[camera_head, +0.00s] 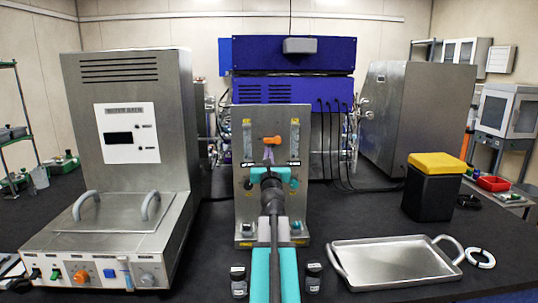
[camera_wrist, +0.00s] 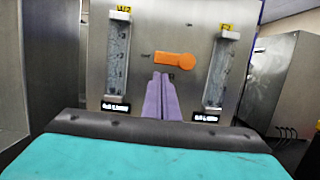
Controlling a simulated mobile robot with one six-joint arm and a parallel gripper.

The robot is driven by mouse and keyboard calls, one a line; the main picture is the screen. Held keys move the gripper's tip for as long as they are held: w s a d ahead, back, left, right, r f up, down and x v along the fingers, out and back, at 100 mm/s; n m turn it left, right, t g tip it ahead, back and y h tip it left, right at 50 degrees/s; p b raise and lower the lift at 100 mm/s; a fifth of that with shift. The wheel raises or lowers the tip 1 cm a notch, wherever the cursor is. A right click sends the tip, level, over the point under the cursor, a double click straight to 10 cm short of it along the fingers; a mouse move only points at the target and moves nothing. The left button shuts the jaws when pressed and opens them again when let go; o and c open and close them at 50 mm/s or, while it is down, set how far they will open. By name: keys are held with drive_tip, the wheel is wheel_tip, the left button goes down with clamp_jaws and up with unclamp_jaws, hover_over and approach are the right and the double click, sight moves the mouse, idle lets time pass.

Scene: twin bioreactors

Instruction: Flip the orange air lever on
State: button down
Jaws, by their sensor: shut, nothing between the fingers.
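The orange air lever (camera_head: 271,140) sits on the upper middle of an upright metal panel (camera_head: 245,185), between two clear flow tubes. In the wrist view the lever (camera_wrist: 175,60) lies about level, with its round end at the right and its narrower end pointing left. My gripper (camera_head: 268,152) is in front of the panel, just below the lever. In the wrist view its purple fingers (camera_wrist: 161,80) are together and empty, with their tips slightly below the lever. I cannot tell whether they touch the panel.
A metal unit with a two-handled lid (camera_head: 115,218) stands at the left. A metal tray (camera_head: 390,262) and a black bin with a yellow lid (camera_head: 433,185) are at the right. Small dark-capped bottles (camera_head: 314,277) flank my arm. Some black bench top is clear.

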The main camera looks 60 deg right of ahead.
drive_tip(key=shift+w+r, duration=0.1)
drive_tip(key=shift+r, duration=0.3)
drive_tip(key=shift+a, duration=0.1)
